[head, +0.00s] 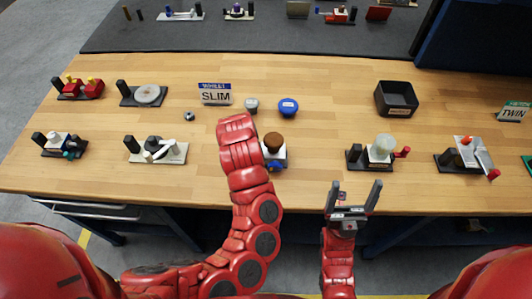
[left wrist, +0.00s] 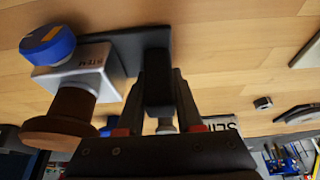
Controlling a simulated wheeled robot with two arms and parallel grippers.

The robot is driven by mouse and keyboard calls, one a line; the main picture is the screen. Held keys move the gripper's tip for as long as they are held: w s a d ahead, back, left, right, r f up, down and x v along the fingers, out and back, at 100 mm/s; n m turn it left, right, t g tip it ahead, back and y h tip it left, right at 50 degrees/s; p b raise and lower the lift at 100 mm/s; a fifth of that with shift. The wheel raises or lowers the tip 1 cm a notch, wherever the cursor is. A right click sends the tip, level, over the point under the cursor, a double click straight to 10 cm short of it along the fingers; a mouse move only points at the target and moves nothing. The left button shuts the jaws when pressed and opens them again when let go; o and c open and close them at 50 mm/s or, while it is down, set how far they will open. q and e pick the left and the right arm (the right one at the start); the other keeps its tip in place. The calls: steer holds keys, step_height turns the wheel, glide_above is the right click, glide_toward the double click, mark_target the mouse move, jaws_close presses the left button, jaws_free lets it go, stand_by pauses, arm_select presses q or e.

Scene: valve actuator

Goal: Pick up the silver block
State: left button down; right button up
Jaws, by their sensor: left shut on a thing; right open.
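The silver block (left wrist: 85,70), marked STEM, is part of a fixture with a blue knob (left wrist: 47,45), a brown knob (left wrist: 62,118) and a black base with an upright black post (left wrist: 158,82). In the left wrist view, my left gripper (left wrist: 162,88) is shut on that post, beside the block. In the head view the block (head: 280,154) shows under the brown knob (head: 273,141); my red arm hides the post and left gripper. My right gripper (head: 354,187) is open and empty at the table's front edge.
A grey knob (head: 251,105) and a blue cap (head: 288,107) lie behind the fixture, near the SLIM sign (head: 215,94). A black bin (head: 396,99) stands at the back right. Other valve fixtures (head: 157,150) (head: 378,153) stand on both sides, with bare wood between.

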stand_by(0.3)
arm_select(q)
step_height(320, 180, up, 8)
steer(key=shift+r, duration=0.25)
steer(key=shift+f, duration=3.85)
steer(key=shift+f, duration=0.35)
steer(key=shift+f, duration=0.15)
